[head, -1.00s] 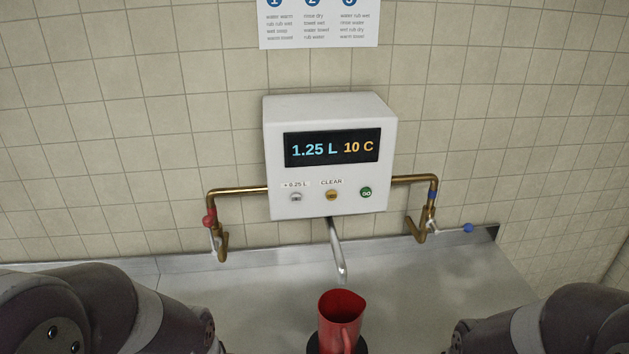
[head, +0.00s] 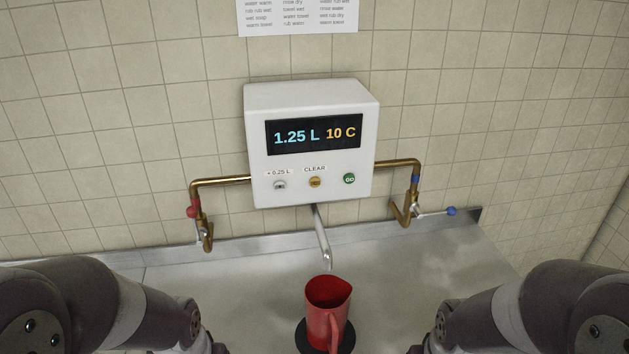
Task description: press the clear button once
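The clear button (head: 315,182) is a round amber button under the label CLEAR, in the middle of the lower front of a white wall dispenser (head: 260,165). A grey button (head: 280,185) labelled + 0.25 L sits to its left and a green GO button (head: 349,178) to its right. The dark display (head: 314,134) reads 1.25 L and 10 C. My two arms show at the lower left and lower right, well below the dispenser and apart from it. Neither gripper is in view.
A red jug (head: 327,304) stands on a dark round base below the metal spout (head: 322,240). Brass pipes with a red-handled valve (head: 193,212) and a blue-handled valve (head: 451,211) flank the dispenser. The steel counter (head: 250,290) is otherwise clear.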

